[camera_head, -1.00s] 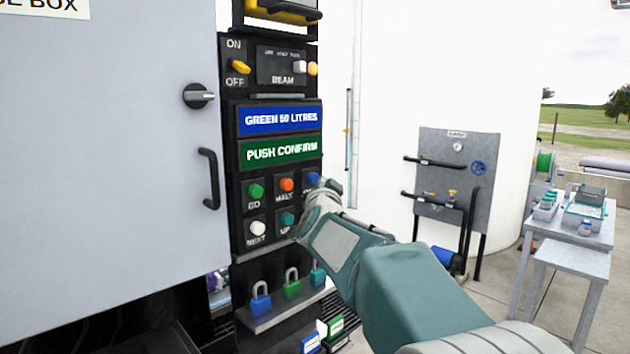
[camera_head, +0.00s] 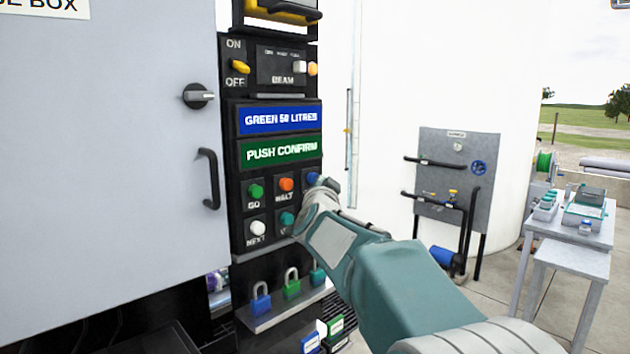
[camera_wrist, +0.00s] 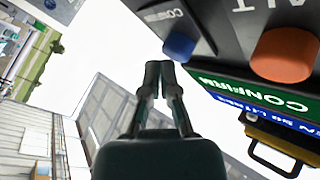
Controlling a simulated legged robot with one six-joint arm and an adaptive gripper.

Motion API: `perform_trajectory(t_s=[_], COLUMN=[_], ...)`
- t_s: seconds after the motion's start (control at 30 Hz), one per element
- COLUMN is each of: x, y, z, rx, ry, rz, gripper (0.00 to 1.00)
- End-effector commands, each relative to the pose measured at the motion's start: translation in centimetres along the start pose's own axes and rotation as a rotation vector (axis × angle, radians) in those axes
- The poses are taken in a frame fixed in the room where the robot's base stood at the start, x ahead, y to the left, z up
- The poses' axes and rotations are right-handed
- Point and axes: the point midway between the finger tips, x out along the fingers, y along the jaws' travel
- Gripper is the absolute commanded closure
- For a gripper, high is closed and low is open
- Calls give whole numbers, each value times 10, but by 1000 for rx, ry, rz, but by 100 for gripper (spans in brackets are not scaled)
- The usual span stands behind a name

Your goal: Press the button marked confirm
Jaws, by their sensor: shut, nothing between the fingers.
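The blue button (camera_head: 312,178) is at the right end of the upper button row on the black panel, partly hidden by my arm in the head view. In the wrist view the blue button (camera_wrist: 179,47) sits beside a small, upside-down label that seems to read CONFIRM. My gripper (camera_wrist: 159,66) is shut and empty, its fingertips just below and left of the blue button in the wrist picture. I cannot tell whether they touch it. In the head view my gripper (camera_head: 326,186) is at the panel's right edge, its fingertips unclear.
An orange HALT button (camera_head: 286,184), green GO button (camera_head: 255,190) and white NEXT button (camera_head: 257,228) are close by. A green display (camera_head: 281,151) reads PUSH CONFIRM. A shelf with padlocks (camera_head: 261,299) juts out below. A grey cabinet door (camera_head: 100,170) stands left.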

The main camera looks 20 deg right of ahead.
Motion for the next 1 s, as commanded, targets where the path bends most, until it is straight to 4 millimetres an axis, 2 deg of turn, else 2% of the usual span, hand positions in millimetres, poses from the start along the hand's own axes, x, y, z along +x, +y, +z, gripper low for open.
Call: perform_trajectory(t_s=[1.0], x=[6], y=[-4], z=[4], rx=[-1], ry=[0], rz=[-1], gripper=[100])
